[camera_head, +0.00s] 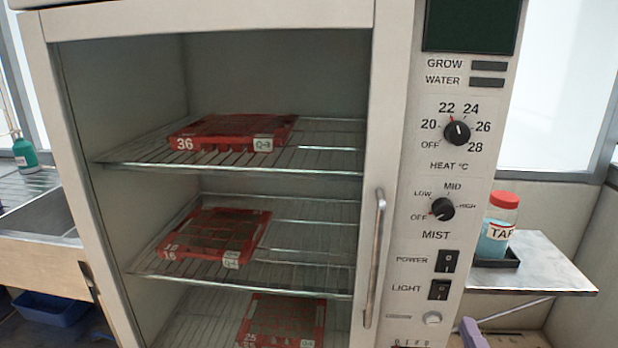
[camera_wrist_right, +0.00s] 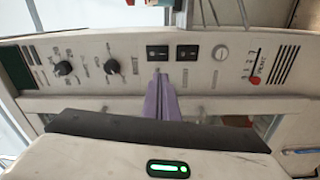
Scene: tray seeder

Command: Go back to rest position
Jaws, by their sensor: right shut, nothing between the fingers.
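My left gripper is not in view.
The cabinet holds red trays on wire shelves: top (camera_head: 232,132), middle (camera_head: 212,238) and bottom (camera_head: 283,322). A vertical handle (camera_head: 375,258) stands beside the opening. The heat knob (camera_head: 457,133) and mist knob (camera_head: 443,209) are above the switches. A red-lidded jar (camera_head: 496,228) stands on a side shelf (camera_head: 540,270).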

